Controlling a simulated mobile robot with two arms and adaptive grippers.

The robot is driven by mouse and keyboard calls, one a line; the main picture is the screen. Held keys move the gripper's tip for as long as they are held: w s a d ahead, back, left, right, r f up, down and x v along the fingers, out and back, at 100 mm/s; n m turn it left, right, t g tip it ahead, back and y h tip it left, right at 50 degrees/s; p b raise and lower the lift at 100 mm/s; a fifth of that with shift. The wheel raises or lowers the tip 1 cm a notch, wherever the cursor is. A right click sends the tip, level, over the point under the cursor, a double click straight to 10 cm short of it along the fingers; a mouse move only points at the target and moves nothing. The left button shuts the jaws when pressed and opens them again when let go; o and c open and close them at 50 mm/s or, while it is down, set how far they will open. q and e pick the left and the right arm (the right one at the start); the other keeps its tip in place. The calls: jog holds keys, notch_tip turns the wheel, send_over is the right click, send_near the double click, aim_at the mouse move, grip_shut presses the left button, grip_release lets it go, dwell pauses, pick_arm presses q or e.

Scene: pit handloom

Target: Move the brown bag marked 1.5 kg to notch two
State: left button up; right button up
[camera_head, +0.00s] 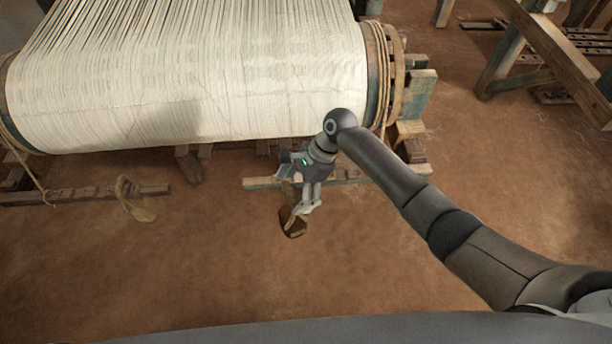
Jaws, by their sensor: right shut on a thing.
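A dark brown bag (292,226) with a loop or strap above it is at the middle of the camera_head view, in front of the loom. No weight marking can be read on it. My right gripper (308,207) points down and is shut on this bag, hiding part of it. The bag is just in front of a wooden notched rail (352,177) under the right part of the loom. The arm and gripper partly cover this rail, and I cannot tell which notch is nearest. My left gripper is not in view.
A lighter tan bag (138,208) with a loop is at the left, by another wooden rail (85,193). The big cloth-wound beam (200,100) spans the upper left. A cord (32,178) hangs at its left end. Timber frames (545,50) stand upper right. The front floor is clear.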

aim_at(293, 230)
jog(key=f+m, duration=0.1)
jog(key=f, duration=0.1)
jog(key=s+f+m+t, duration=0.1)
jog(key=f, duration=0.1)
jog(key=a+f+m, duration=0.1)
jog(key=f, duration=0.1)
jog(key=shift+s+f+t, duration=0.2)
jog(key=shift+s+t, duration=0.1)
jog(key=shift+s, duration=0.1)
jog(key=shift+s+f+m, duration=0.35)
jog(key=shift+f+m, duration=0.05)
jog(key=shift+f, duration=0.3)
jog(key=s+p, duration=1)
jog(key=s, duration=0.5)
jog(key=shift+r, duration=0.45)
